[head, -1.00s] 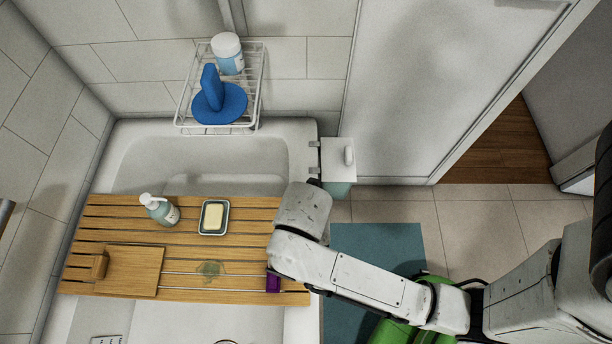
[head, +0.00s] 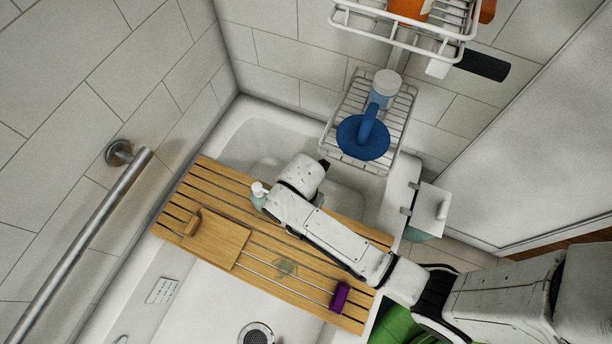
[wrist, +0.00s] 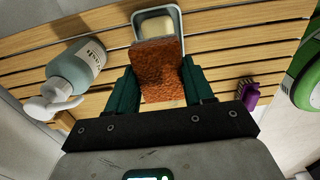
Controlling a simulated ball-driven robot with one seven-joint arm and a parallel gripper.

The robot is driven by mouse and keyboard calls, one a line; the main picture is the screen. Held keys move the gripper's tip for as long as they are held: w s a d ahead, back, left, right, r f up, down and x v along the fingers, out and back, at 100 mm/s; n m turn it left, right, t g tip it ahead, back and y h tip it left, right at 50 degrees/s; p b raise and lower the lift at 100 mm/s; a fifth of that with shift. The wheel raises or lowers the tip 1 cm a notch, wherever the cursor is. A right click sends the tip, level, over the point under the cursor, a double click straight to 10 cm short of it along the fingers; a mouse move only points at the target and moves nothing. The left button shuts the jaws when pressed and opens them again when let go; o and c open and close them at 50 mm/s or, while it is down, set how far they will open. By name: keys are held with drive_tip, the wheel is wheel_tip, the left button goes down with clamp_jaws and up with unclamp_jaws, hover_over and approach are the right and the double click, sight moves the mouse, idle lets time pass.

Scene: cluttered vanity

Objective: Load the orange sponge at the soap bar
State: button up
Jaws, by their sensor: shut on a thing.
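In the wrist view, my gripper (wrist: 160,92) is shut on a brown-orange sponge (wrist: 158,66), which sits between its two dark green fingers. The soap bar (wrist: 156,27) is pale and lies in a grey-rimmed dish (wrist: 136,20) just beyond the sponge's far edge. The sponge overlaps the dish's near side in the picture; I cannot tell whether they touch. In the head view, my arm hides the soap, the dish and the sponge, and the gripper's fingers do not show.
A pump bottle (wrist: 76,66) stands left of the sponge on the slatted wooden caddy (head: 205,180). A purple object (head: 340,297) lies at the caddy's right end. A wire shelf (head: 403,105) holds a blue item (head: 363,137) behind the tub.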

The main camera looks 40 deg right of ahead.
drive_tip(key=shift+f+b, duration=2.95)
drive_tip(key=shift+b, duration=0.15)
drive_tip(key=shift+s+f, duration=0.1)
drive_tip(key=shift+f, duration=0.55)
idle(0.7)
drive_tip(key=shift+r, duration=0.1)
wheel_tip(320, 180, up, 7)
drive_tip(key=p, duration=0.8)
idle(0.9)
